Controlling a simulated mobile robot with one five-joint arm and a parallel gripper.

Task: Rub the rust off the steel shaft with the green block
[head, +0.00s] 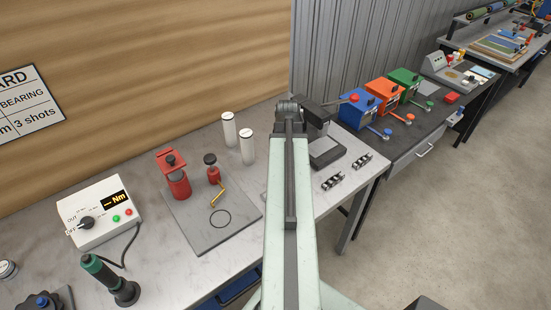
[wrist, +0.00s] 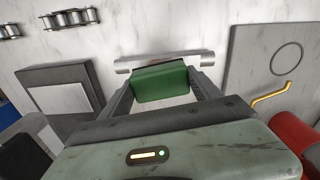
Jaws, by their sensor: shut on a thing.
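The green block (wrist: 162,83) is between the fingers of my gripper (wrist: 163,88) in the wrist view, and the gripper is shut on it. The steel shaft (wrist: 137,64) lies crosswise on the grey bench top just beyond the block. In the head view my arm hides the shaft, the block and my gripper's fingers.
A dark device on a grey base (head: 327,151) stands right of my arm, with chain pieces (head: 333,181) nearby. A grey mat (head: 211,232) on the left holds red tools (head: 173,174) and a bent brass-coloured rod (wrist: 277,96). Two white cylinders (head: 247,147) stand behind.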

